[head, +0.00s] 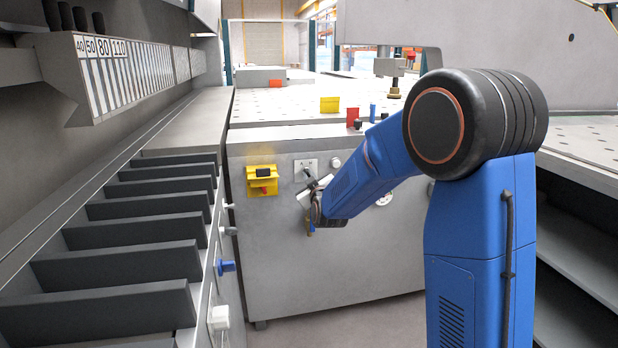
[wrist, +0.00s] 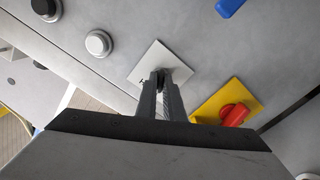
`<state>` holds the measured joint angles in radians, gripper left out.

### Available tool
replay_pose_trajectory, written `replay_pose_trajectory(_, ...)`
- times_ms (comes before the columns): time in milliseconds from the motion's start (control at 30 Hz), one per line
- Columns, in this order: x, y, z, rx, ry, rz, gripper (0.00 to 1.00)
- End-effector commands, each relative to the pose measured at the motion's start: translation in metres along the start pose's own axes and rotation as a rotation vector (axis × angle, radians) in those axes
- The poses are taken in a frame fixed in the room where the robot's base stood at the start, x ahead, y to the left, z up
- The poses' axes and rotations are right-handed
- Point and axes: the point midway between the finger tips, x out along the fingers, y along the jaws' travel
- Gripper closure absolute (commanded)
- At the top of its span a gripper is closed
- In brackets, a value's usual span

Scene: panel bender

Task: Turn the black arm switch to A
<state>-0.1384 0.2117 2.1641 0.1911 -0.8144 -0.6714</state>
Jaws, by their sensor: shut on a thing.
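The switch's white square plate (head: 298,171) is on the grey cabinet front in the head view. The black arm switch (head: 307,170) shows as a small dark piece on it. In the wrist view the plate (wrist: 146,66) is straight ahead, turned like a diamond. My gripper (wrist: 161,78) has its two fingers close together over the plate's middle, shut on the switch's arm. The fingers hide most of the arm, so its pointing direction cannot be read. A small dark mark shows near the plate's left corner. In the head view my gripper (head: 319,186) reaches the plate from below right.
A yellow plate with a red knob (wrist: 235,114) is close right of my gripper in the wrist view. A round white button (wrist: 98,43) is at upper left. A slotted dark rack (head: 120,225) stands left. The floor before the cabinet is clear.

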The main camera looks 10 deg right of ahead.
Motion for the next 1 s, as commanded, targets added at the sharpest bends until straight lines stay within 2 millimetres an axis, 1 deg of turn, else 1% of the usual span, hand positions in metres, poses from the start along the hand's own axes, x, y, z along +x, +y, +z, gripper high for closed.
replay_pose_trajectory(67,0.0,-0.001,0.001,-0.001,-0.001,-0.001,1.0)
replay_pose_trajectory(100,0.0,-0.001,0.001,-0.001,-0.001,-0.001,0.87)
replay_pose_trajectory(167,0.0,-0.001,0.001,-0.001,-0.001,-0.001,0.73)
replay_pose_trajectory(467,-0.001,0.0,0.0,0.0,0.0,-0.001,0.73)
replay_pose_trajectory(567,-0.005,0.0,-0.001,0.001,0.001,0.0,0.73)
replay_pose_trajectory(667,-0.016,0.0,0.0,0.001,0.0,-0.001,0.73)
replay_pose_trajectory(767,-0.034,0.0,0.0,0.001,0.0,0.0,0.73)
replay_pose_trajectory(1000,-0.081,0.0,-0.001,0.001,0.001,-0.001,0.73)
